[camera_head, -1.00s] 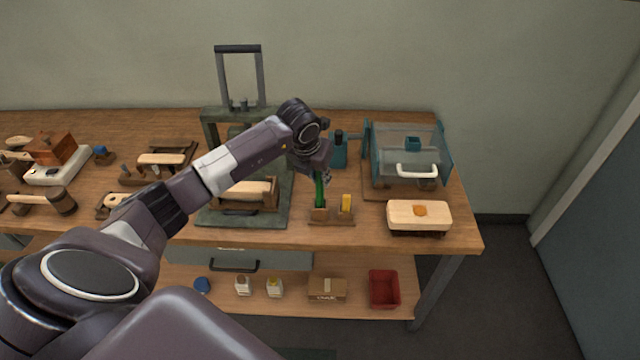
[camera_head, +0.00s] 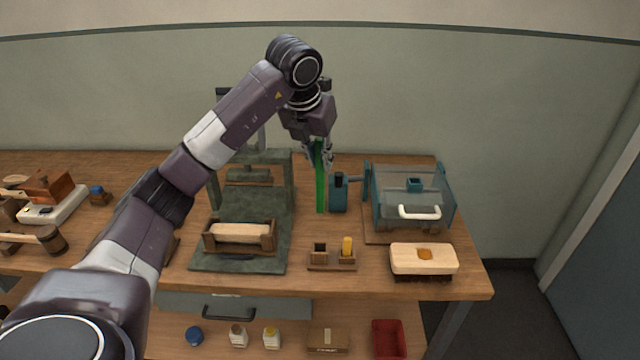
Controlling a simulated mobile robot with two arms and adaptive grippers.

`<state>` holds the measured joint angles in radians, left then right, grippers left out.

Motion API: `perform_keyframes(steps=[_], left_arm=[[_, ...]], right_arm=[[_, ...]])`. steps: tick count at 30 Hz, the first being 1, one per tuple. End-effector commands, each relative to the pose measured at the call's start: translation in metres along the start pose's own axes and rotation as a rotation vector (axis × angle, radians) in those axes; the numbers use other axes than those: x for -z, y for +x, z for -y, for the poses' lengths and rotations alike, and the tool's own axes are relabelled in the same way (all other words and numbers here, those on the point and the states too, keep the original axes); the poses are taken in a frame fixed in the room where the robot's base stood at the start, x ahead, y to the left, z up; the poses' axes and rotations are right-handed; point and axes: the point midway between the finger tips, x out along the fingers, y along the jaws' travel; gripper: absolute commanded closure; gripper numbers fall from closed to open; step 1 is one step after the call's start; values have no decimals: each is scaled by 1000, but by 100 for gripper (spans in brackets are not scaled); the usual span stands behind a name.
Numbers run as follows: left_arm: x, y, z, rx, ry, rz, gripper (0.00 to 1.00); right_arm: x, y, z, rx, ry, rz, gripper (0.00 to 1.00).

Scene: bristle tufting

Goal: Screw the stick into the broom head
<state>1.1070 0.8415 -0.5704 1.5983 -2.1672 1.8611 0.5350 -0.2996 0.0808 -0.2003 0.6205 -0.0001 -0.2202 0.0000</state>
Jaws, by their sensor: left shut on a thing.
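My left gripper (camera_head: 320,152) is shut on a green stick (camera_head: 321,188). The stick hangs nearly upright from the fingers, above the workbench and behind a small wooden holder (camera_head: 331,266). Its upper end is partly hidden by the fingers. A pale wooden block with dark bristles beneath it, which looks like the broom head (camera_head: 405,258), lies at the bench's front right. It has an orange spot on top. The stick is apart from it, up and to its left. My right gripper is not in view.
The holder has one empty dark socket and one with a yellow piece (camera_head: 347,246). A clear-sided case with a white handle (camera_head: 419,212) stands behind the broom head. A green press (camera_head: 215,262) with a wooden block (camera_head: 240,232) is to the left. A teal device (camera_head: 338,195) stands beside the stick.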

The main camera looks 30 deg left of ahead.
Motion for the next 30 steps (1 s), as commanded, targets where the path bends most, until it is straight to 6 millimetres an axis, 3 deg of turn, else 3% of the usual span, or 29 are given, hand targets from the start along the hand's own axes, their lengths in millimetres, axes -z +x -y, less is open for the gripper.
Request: perform_keyframes(steps=[7,21,26,30], left_arm=[[-6,-15,0,0,1,-2,100],[-4,-14,3,12,28,-2,100],[12,-9,22,100,242,-3,100],[38,-1,49,237,567,-5,100]], right_arm=[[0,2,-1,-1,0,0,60],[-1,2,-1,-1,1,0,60],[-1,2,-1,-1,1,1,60],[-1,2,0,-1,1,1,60]])
